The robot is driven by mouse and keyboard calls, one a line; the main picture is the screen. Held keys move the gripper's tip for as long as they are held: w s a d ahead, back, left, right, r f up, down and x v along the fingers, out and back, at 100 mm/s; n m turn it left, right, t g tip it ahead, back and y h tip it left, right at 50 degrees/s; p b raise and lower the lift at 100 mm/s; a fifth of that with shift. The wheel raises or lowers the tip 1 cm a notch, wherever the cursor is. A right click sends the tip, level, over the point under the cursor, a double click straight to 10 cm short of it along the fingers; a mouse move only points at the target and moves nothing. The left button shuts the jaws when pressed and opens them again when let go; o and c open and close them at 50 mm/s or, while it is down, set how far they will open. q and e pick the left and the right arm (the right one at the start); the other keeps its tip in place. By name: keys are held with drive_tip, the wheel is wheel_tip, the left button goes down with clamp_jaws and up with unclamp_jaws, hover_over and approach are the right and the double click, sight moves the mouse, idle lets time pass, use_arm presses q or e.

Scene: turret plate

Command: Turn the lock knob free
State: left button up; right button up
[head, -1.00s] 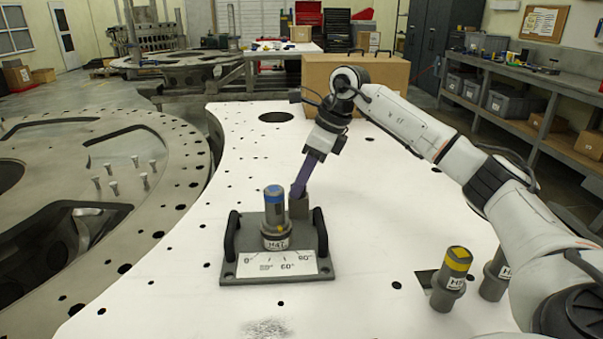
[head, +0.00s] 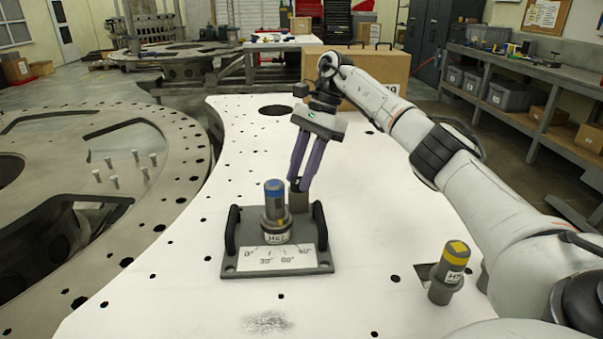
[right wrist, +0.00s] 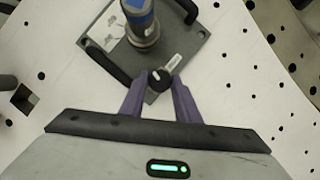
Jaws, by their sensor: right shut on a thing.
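The lock fixture is a dark grey plate (head: 235,268) with a white angle scale (head: 277,259) and two black handles (head: 232,230). A grey cylinder with a blue band (head: 274,212) stands upright on it. The plate also shows in the right wrist view (right wrist: 185,55). My left gripper is not in view.
A yellow-banded grey cylinder (head: 449,273) stands near a square opening at the right, close under my right arm. A cardboard box (head: 375,75) stands behind. The white turret plate (head: 180,290) is clear at the front and left, with small holes.

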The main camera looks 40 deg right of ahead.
drive_tip(key=shift+w+r+n+g, duration=0.1)
drive_tip(key=shift+n+g, duration=0.4)
drive_tip(key=shift+n, duration=0.6)
drive_tip(key=o, duration=1)
drive_tip(key=shift+o, duration=0.2)
